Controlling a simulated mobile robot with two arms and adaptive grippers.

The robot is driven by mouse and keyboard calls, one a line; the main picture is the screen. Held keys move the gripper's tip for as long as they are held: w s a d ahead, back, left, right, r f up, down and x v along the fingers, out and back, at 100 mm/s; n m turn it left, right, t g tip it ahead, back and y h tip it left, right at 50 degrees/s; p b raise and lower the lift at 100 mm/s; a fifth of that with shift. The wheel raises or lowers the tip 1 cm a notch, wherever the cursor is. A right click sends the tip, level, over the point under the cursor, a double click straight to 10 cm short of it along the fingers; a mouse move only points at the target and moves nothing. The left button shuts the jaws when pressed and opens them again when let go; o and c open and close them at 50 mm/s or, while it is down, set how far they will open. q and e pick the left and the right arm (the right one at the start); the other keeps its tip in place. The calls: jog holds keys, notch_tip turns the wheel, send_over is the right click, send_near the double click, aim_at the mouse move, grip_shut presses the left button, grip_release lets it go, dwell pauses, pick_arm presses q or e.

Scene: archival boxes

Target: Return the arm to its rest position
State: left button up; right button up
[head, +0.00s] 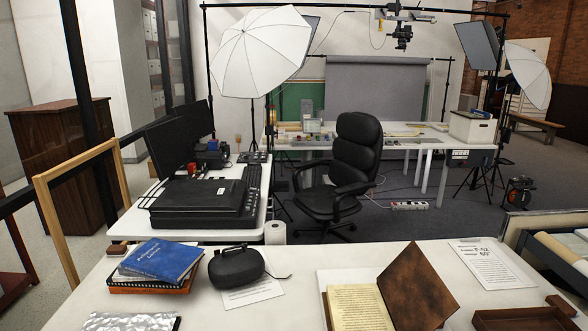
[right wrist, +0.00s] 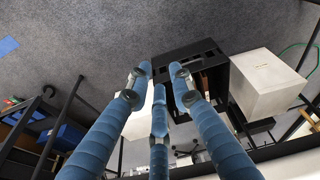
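My right gripper (right wrist: 159,76) shows in the right wrist view, with three blue-wrapped fingers reaching up from the bottom edge. The fingertips stand apart and nothing is between them, so it is open and empty. Beyond the fingers are a black open-fronted box (right wrist: 190,54) and a white box (right wrist: 268,84), over a grey carpeted floor. I cannot tell how far they are from the fingers. Neither of my arms nor grippers shows in the head view. My left gripper is not in view.
The white table (head: 300,262) in front holds stacked books (head: 160,262), a black case (head: 236,266), an open brown-covered book (head: 362,306), a printed sheet (head: 492,265) and a brown tray (head: 520,318). Behind stand a scanner desk and a black chair (head: 343,170).

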jog(key=s+d+f+g, duration=0.1)
jog(key=s+f, duration=0.3)
jog(key=f, duration=0.5)
jog(key=s+f, duration=0.4)
jog(key=f, duration=0.5)
jog(key=s+d+f, duration=0.2)
jog(key=s+f, duration=0.6)
jog(key=s, duration=0.4)
jog(key=shift+s+d+g, duration=0.15)
jog(key=shift+d+g, duration=0.1)
jog(key=shift+g, duration=0.15)
